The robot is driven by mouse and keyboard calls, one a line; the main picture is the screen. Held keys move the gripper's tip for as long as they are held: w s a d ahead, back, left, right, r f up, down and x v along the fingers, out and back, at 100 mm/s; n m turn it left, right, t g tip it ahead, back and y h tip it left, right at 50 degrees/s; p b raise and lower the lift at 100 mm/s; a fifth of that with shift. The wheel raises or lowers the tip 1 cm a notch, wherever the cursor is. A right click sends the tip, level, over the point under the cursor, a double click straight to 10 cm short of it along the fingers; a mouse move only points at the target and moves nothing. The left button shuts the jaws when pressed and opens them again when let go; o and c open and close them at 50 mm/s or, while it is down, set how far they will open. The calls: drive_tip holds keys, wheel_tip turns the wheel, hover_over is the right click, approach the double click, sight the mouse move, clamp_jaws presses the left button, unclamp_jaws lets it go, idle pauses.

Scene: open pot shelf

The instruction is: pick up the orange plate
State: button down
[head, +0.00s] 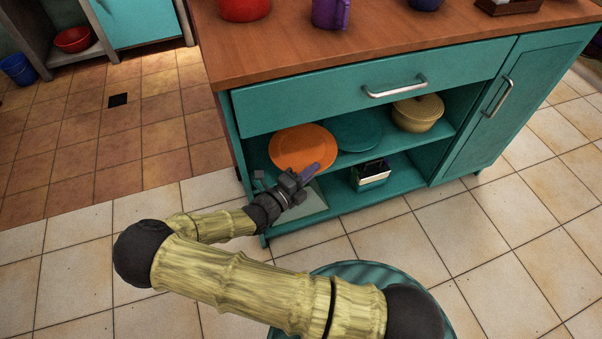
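The orange plate (298,143) lies on the upper open shelf of the teal cabinet, at the shelf's left end. My gripper (309,172) is at the cabinet front, by the near edge of the plate, and overlaps that edge in the head view. I cannot tell whether it touches the plate. The fingers are small and dark here, so their opening is unclear.
A teal plate (357,130) and a lidded yellow pot (417,115) stand right of the orange plate on the same shelf. A small box (370,176) is on the lower shelf. The drawer front (330,98) overhangs the opening. The wooden countertop (400,35) holds several items.

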drive_tip(key=w+d+p, duration=0.2)
drive_tip(key=d, duration=0.6)
drive_tip(key=w+d+p, duration=0.2)
drive_tip(key=d+p, duration=0.1)
drive_tip(key=d, duration=0.5)
drive_tip(key=shift+w, duration=0.3)
